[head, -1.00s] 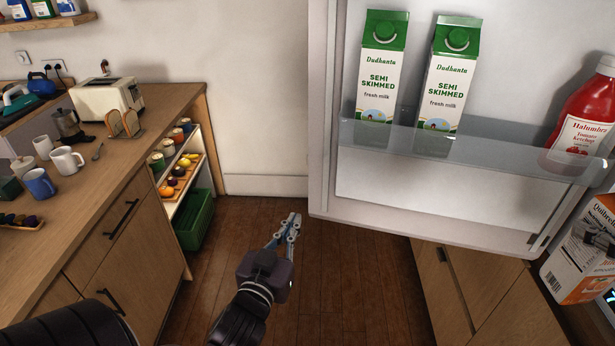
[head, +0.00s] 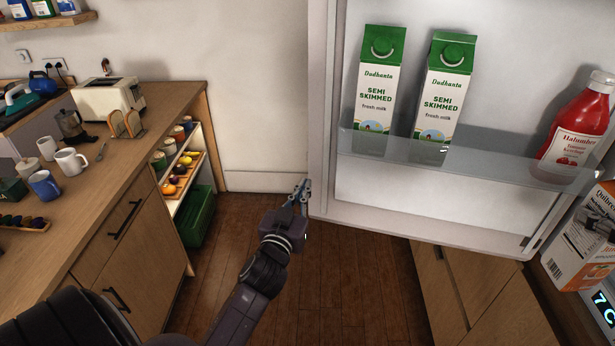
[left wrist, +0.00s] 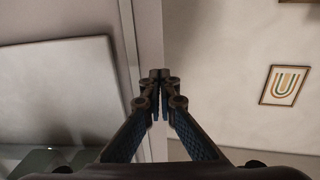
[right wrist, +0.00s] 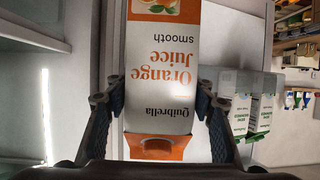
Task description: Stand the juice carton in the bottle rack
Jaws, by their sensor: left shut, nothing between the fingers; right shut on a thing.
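The white and orange juice carton (head: 572,258) is at the right edge of the head view, beside the open fridge door and below shelf height. My right gripper (right wrist: 155,98) is shut on the carton, which hangs between its fingers; its label reads upside down in the right wrist view. The bottle rack (head: 460,170) is the clear shelf inside the fridge door. Two milk cartons stand in its left half and a ketchup bottle at its right end. My left gripper (head: 303,188) is shut and empty, close to the door's left edge; I cannot tell whether it touches.
The rack has a free gap between the right milk carton (head: 445,90) and the ketchup bottle (head: 578,130). A wooden counter (head: 95,190) with mugs and a toaster (head: 108,95) stands at the left. Floor (head: 330,290) shows clear between counter and fridge.

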